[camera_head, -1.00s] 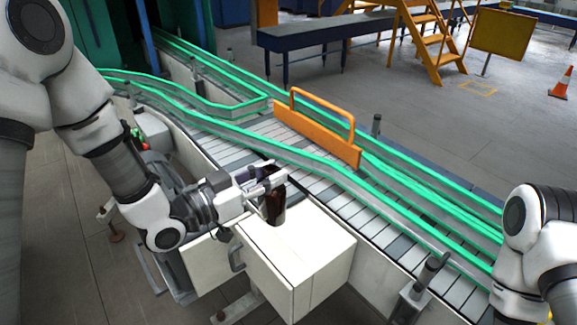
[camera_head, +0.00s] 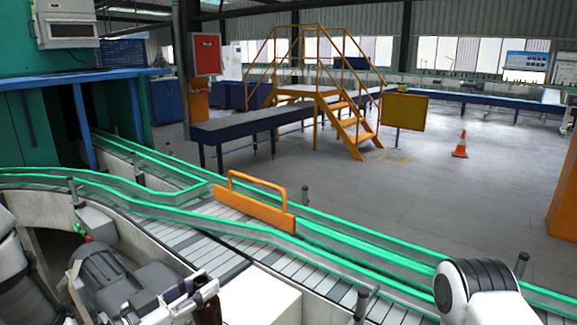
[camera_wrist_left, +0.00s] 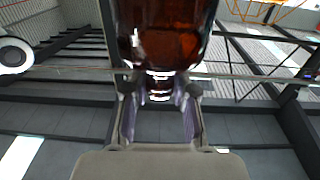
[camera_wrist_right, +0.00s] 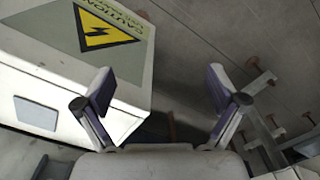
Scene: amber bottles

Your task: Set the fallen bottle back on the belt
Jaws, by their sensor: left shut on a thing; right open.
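The amber bottle (camera_wrist_left: 165,35) fills the top middle of the left wrist view, dark red-brown and glassy. Its narrower part lies between the fingers of my left gripper (camera_wrist_left: 160,97), which is shut on it. In the head view my left gripper (camera_head: 203,292) is at the bottom edge, in front of the belt (camera_head: 205,243); only a dark bit of the bottle shows there, cut off by the frame. My right gripper (camera_wrist_right: 160,88) is open and empty in the right wrist view; the head view does not show it.
Green guide rails (camera_head: 330,265) line the slatted belt, and an orange handled gate (camera_head: 255,208) stands across it. A white box (camera_head: 258,302) stands on the near side. A white cabinet with a caution label (camera_wrist_right: 70,75) is beside my right gripper.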

